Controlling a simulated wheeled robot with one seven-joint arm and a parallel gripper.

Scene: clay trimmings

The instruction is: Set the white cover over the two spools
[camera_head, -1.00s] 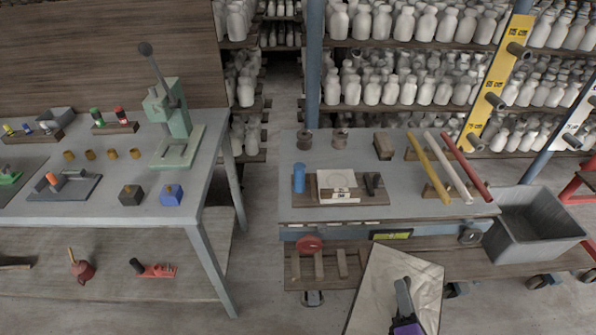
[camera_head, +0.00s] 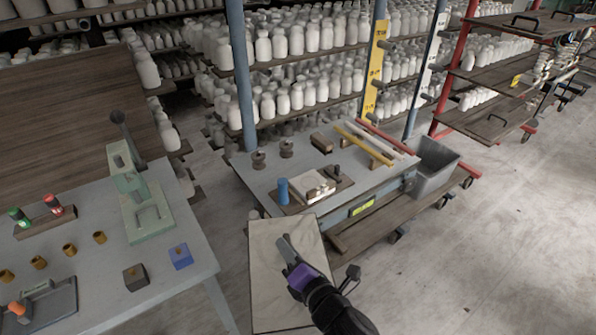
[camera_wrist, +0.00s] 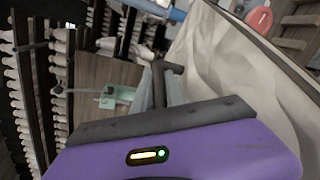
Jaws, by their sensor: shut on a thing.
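The white cover (camera_head: 268,285), a broad off-white creased sheet with straight edges, is at my gripper (camera_head: 287,245) in front of the right-hand bench. My gripper is shut on it; the grip itself is partly hidden. In the wrist view the cover (camera_wrist: 230,65) fills the right side, beside my gripper's fingers (camera_wrist: 165,85).
The grey bench (camera_head: 240,163) also carries a blue cylinder (camera_head: 282,191), a white block (camera_head: 315,187), a brown block (camera_head: 321,143) and long coloured rods. A grey bin (camera_head: 432,165) stands at its right. Another bench (camera_head: 95,275) with a green press (camera_head: 133,190) is at left.

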